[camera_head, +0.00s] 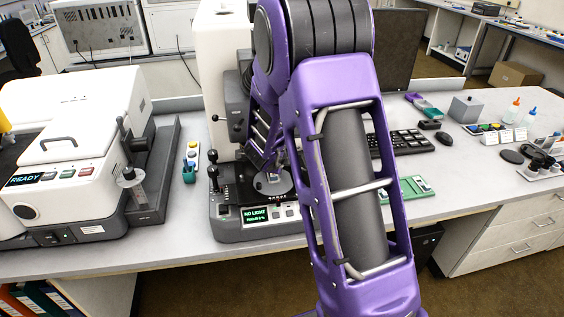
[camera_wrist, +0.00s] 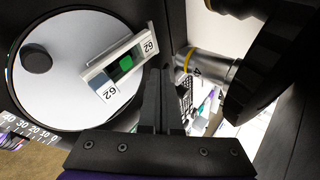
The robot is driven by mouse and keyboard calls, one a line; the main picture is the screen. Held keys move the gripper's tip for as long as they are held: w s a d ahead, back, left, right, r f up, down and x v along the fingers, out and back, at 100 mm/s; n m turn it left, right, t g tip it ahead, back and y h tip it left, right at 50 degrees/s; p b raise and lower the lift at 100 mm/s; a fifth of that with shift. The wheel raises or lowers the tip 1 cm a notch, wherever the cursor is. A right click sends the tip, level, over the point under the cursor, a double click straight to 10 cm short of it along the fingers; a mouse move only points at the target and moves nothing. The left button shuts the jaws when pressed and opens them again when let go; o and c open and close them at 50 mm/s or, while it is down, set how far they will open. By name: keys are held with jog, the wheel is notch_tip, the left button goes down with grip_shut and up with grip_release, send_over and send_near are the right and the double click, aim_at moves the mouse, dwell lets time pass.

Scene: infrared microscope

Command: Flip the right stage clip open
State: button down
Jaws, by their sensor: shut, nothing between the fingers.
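The microscope (camera_head: 222,75) is a white body with a dark base; its display (camera_head: 255,214) reads "NO LIGHT". Its round stage (camera_head: 273,184) is partly hidden by my arm. In the wrist view the pale stage disc (camera_wrist: 60,95) fills the left side, with a black knob (camera_wrist: 37,60) on it. A slide (camera_wrist: 105,82) marked 62, with a green specimen (camera_wrist: 126,62), lies tilted across the disc's right part. My gripper (camera_wrist: 160,75) is shut and empty, its dark fingers beside the slide's right end. I cannot clearly make out the right stage clip; the fingers may hide it.
A metal objective (camera_wrist: 205,68) with a yellow ring and a dark round part (camera_wrist: 265,75) are close to the right of my fingers. Left of the microscope stands a white instrument (camera_head: 75,150) reading READY. A keyboard (camera_head: 405,143) and green tray (camera_head: 408,188) lie to the right.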

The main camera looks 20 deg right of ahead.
dwell(0.8)
jog(key=shift+s+d+b, duration=0.45)
jog(key=shift+s+b, duration=0.1)
jog(key=shift+s, duration=0.1)
jog(key=p+v, duration=0.2)
jog(key=v, duration=1.5)
jog(key=shift+s, duration=0.2)
